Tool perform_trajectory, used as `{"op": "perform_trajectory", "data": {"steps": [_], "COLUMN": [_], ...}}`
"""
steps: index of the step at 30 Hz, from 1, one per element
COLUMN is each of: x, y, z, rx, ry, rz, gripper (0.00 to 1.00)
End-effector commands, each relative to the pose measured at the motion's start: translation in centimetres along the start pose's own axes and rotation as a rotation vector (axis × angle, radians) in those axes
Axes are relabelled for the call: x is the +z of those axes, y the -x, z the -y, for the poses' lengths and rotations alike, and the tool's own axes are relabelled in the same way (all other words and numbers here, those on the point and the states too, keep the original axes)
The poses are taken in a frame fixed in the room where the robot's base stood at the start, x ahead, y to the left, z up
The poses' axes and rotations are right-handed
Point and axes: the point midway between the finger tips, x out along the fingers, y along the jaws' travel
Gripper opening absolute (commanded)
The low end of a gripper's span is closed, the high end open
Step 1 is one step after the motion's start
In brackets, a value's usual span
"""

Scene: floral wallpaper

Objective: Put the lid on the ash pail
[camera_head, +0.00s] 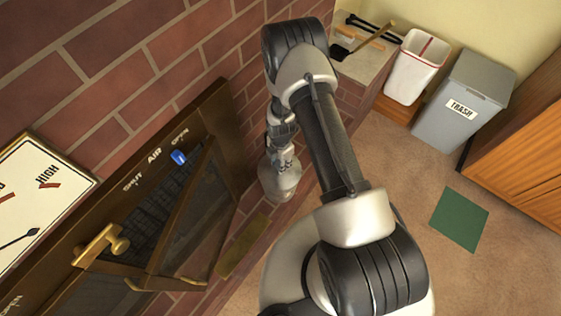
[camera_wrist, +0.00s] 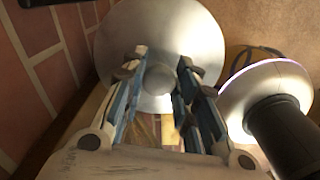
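The lid is a round silver disc with a small round knob; it fills the upper middle of the wrist view (camera_wrist: 165,25). My gripper (camera_wrist: 160,75) has its two blue-padded fingers on either side of the knob and appears shut on it. In the head view the lid (camera_head: 281,183) shows as a pale grey shape at the end of my gripper (camera_head: 282,155), close to the brick wall. My arm covers part of that area. I cannot make out the ash pail in either view.
A stove front with a half-open glass door (camera_head: 195,215) and brass handle (camera_head: 102,245) is left of my gripper. A grey trash bin (camera_head: 460,105), white bin (camera_head: 415,65) and tool ledge (camera_head: 365,60) stand at the back right. A green mat (camera_head: 459,218) lies on open carpet.

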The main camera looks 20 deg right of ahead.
Motion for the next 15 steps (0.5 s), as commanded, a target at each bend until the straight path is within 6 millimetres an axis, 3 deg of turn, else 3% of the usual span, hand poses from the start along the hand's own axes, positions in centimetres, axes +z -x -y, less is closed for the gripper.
{"op": "perform_trajectory", "data": {"steps": [10,15], "x": [0.01,0.0], "y": [0.01,0.0], "z": [-0.01,-0.01], "rx": [0.0,0.0], "ry": [0.0,0.0], "rz": [0.0,0.0], "gripper": [0.5,0.51]}}
